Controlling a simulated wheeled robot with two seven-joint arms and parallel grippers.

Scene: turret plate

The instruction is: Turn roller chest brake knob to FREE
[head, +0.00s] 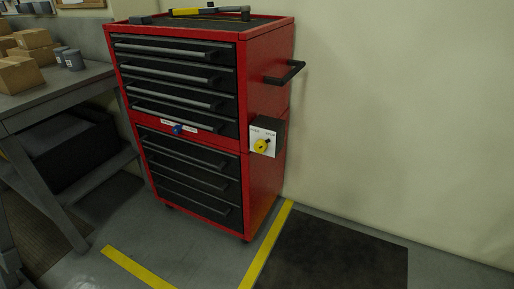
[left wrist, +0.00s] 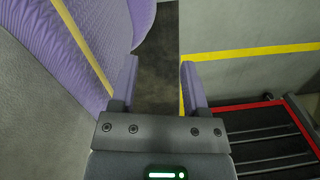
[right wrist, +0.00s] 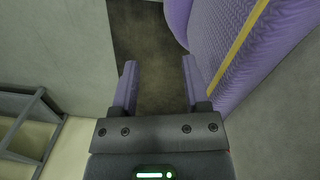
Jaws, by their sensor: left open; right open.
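The red roller chest (head: 270,90) stands against the wall in the head view. A yellow knob (head: 261,147) sits on a white label plate (head: 270,135) on the chest's right side. The plate's lettering is too small to read surely, and so is the knob's setting. A small blue knob (head: 178,128) sits on the front between the drawer banks, beside white labels. My left gripper (left wrist: 159,78) is open and empty; its wrist view shows part of the chest at right. My right gripper (right wrist: 160,78) is open and empty above the floor. Neither gripper shows in the head view.
A black side handle (head: 284,73) juts from the chest above the yellow knob. A yellow-handled tool (head: 200,11) lies on top. A grey workbench (head: 50,95) with boxes stands at left. A dark mat (head: 335,252) and clear floor lie at right, beside yellow floor lines.

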